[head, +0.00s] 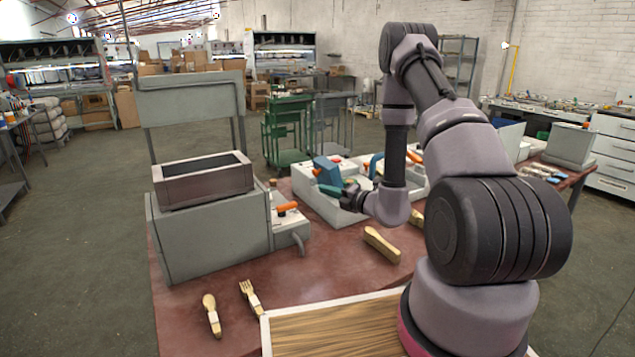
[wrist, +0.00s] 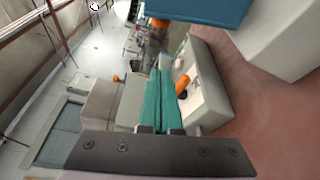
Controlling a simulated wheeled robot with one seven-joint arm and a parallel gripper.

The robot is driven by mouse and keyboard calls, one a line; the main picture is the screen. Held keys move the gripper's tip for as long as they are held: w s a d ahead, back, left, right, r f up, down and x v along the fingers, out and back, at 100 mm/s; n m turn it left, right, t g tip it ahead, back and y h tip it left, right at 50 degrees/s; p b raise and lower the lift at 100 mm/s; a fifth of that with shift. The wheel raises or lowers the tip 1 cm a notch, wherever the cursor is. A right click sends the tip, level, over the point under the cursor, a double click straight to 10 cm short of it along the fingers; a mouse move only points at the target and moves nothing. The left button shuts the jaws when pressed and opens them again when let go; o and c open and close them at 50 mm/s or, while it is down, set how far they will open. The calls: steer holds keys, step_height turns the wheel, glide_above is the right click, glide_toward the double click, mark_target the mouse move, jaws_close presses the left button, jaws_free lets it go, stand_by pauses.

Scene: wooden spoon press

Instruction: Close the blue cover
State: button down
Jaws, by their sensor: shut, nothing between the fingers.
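The blue cover (head: 327,170) stands tilted up on a pale grey press (head: 343,208) near the middle of the table. In the wrist view a blue block (wrist: 200,8), which looks like this cover, is cut off by the top edge. My gripper (head: 328,189) is beside the cover, low against it in the head view. Whether it touches the cover I cannot tell. Its teal fingers are shut together and empty in the wrist view (wrist: 158,72). My forearm and wrist hide part of the press.
A grey machine (head: 210,240) with an open-topped box (head: 203,183) stands at the left. A wooden piece (head: 381,244), spoon (head: 211,315) and fork (head: 250,297) lie on the reddish table (head: 330,265). A framed wooden board (head: 330,330) is at the front. Another blue part (head: 376,165) shows behind my arm.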

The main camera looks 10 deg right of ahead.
mark_target(325, 180)
steer(key=r+x, duration=0.1)
steer(key=x, duration=0.9)
steer(key=shift+w+d+r, duration=0.1)
steer(key=shift+w+d, duration=0.05)
steer(key=shift+d, duration=0.8)
steer(key=shift+w+d+r, duration=0.1)
steer(key=shift+w+d, duration=0.05)
steer(key=shift+d, duration=0.8)
